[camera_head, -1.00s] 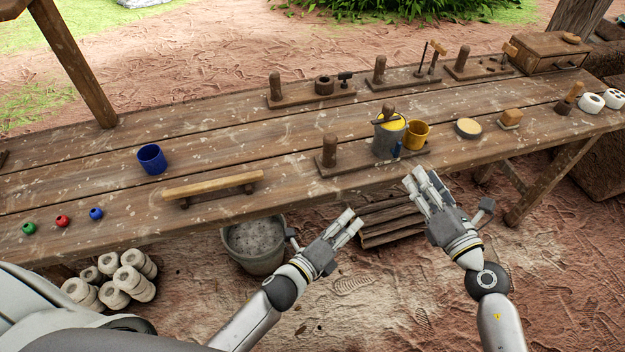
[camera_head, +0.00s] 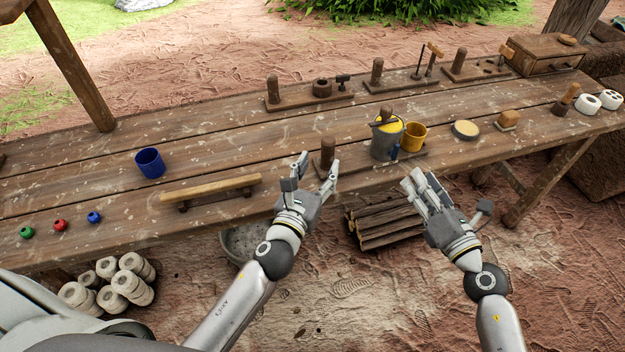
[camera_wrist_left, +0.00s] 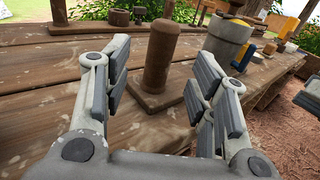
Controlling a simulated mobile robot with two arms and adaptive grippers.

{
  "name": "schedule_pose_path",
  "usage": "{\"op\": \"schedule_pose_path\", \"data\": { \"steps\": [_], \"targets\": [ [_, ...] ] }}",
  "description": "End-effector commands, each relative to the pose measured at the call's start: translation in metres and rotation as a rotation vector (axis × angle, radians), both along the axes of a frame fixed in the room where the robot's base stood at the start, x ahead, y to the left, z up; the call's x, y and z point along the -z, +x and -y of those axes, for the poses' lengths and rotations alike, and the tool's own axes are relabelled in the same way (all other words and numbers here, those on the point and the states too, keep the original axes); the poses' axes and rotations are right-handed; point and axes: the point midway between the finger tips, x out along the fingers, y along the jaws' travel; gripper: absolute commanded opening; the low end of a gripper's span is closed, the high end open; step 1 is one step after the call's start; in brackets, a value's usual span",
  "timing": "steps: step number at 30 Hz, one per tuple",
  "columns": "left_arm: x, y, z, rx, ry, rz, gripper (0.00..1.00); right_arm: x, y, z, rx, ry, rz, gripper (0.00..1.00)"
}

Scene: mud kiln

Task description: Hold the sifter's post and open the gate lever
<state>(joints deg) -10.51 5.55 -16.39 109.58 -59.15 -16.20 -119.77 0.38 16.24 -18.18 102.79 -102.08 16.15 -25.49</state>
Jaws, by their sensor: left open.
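The sifter's wooden post (camera_head: 328,151) stands upright on a wooden base at the table's front edge. In the left wrist view the post (camera_wrist_left: 161,58) rises ahead between my open fingers, not touched. My left gripper (camera_head: 318,172) is open and empty, just in front of the post.
Similar post stations (camera_head: 310,92) line the back. Stacked wood (camera_head: 385,226) lies below the table.

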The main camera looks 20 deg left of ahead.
Motion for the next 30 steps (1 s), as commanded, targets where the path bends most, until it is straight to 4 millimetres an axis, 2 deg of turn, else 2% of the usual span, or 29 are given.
{"op": "schedule_pose_path", "data": {
  "steps": [3,10,15,23,26,30],
  "targets": [
    [-0.001,0.023,0.002,0.0,-0.001,0.002,0.53,0.0,0.0,0.0,0.0,0.0,0.0,0.36],
    [-0.001,0.056,0.004,0.002,-0.003,0.001,0.53,0.0,0.0,0.0,0.0,0.0,0.0,0.36],
    [-0.001,0.066,0.005,0.002,-0.003,0.001,0.53,0.0,0.0,0.0,0.0,0.0,0.0,0.36],
    [0.0,0.067,0.005,0.002,-0.004,0.0,0.53,0.0,0.0,0.0,0.0,0.0,0.0,0.36],
    [0.0,0.067,0.005,0.002,-0.004,0.0,0.44,0.0,0.0,0.0,0.0,0.0,0.0,0.36],
    [0.0,0.067,0.005,0.002,-0.004,0.0,0.26,0.0,0.0,0.0,0.0,0.0,0.0,0.36]
  ]
}}
